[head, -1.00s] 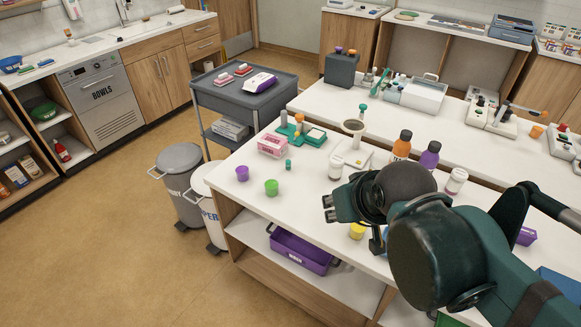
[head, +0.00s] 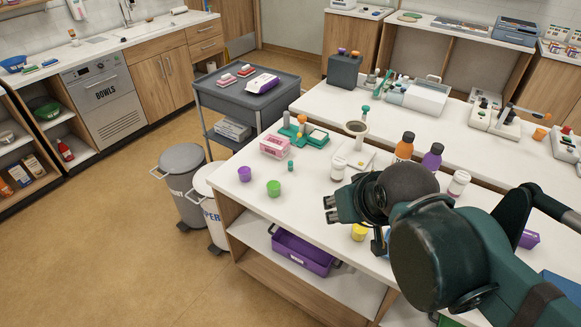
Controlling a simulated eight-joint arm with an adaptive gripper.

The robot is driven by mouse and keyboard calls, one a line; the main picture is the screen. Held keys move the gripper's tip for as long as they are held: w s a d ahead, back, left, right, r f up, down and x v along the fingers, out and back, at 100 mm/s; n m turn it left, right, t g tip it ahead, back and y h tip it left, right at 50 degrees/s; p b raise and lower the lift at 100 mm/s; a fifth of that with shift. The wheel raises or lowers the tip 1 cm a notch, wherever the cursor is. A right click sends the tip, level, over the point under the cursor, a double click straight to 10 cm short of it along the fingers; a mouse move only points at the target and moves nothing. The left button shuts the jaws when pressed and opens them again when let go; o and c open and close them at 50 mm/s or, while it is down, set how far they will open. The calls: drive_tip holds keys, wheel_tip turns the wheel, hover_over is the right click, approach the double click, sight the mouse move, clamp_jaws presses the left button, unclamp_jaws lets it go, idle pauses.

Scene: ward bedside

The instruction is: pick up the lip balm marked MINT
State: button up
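No lip balm with a readable MINT mark shows in the head view. A small teal cylinder (head: 291,166) stands on the white counter beside a pink box; it is too small to identify or read. My gripper (head: 330,209) is over the front part of the counter, pointing left, right of the green cup and well apart from the teal cylinder. Its two fingertips look parted, with nothing seen between them. My gripper and arm hide part of the counter behind and below them.
On the white counter (head: 255,210) are a purple cup (head: 244,173), a green cup (head: 273,188), the pink box (head: 275,146), a white jar (head: 338,168), an orange bottle (head: 404,147) and a purple bottle (head: 432,157). A grey trolley (head: 215,98) and bins stand left.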

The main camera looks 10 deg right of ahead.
drive_tip(key=w+r+m+g+p, duration=0.2)
drive_tip(key=w+r+m, duration=0.15)
drive_tip(key=w, duration=0.65)
drive_tip(key=m+g+p, duration=0.5)
drive_tip(key=m+p, duration=0.2)
drive_tip(key=m, duration=0.3)
hover_over(290, 162)
wheel_tip(290, 162, down, 17)
drive_tip(key=shift+s+f, duration=0.1)
drive_tip(key=shift+f, duration=0.05)
drive_tip(key=shift+w+f, duration=0.2)
drive_tip(key=shift+f, duration=0.15)
drive_tip(key=shift+f, duration=0.15)
drive_tip(key=shift+f, duration=1.15)
drive_tip(key=shift+f, duration=0.15)
